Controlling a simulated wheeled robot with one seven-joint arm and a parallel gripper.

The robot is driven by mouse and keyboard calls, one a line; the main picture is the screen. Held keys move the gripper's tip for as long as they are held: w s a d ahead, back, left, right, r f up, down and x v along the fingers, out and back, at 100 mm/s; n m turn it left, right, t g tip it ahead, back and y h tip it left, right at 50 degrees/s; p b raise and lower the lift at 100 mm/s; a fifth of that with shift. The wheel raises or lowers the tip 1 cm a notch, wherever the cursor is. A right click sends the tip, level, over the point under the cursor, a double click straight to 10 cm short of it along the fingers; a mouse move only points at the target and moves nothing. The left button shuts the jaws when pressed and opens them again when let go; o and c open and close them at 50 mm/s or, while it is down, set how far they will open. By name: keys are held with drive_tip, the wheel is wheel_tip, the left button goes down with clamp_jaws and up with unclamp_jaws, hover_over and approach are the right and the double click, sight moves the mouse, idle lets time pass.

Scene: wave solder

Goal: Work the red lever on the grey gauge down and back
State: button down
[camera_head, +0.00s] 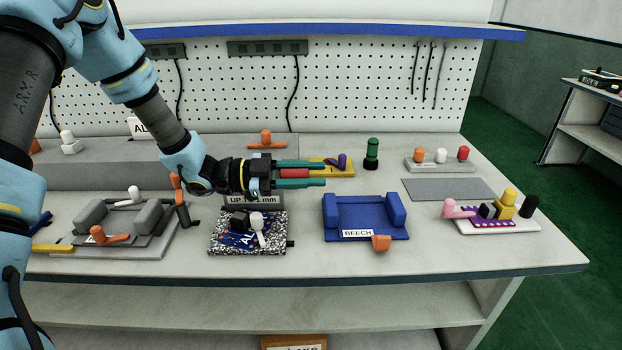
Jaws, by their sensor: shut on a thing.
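My gripper (308,173) reaches in from the left over the middle of the bench, its two teal fingers pointing right. The fingers are shut on the red lever (290,174), which shows as a red bar lying level between them. The grey gauge (268,207) is below and behind the gripper's wrist, with a partly covered label ending in "mm". The gripper hides most of the gauge and where the lever joins it.
In front is a patterned board (222,241) with black and white parts. To the right stands a blue cradle (360,217) marked BEECH. A yellow plate with a purple lever (340,163) lies just behind the fingertips. A grey mat (450,190) is bare.

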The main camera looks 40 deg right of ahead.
drive_tip(key=shift+w+d+r, duration=0.25)
drive_tip(key=shift+w+r, duration=0.15)
drive_tip(key=shift+r, duration=0.25)
drive_tip(key=c, duration=0.6)
unclamp_jaws()
drive_tip(key=b+v, duration=0.3)
drive_tip(key=v, duration=0.7)
drive_tip(key=shift+w+a, duration=0.25)
drive_tip(key=shift+a, duration=0.05)
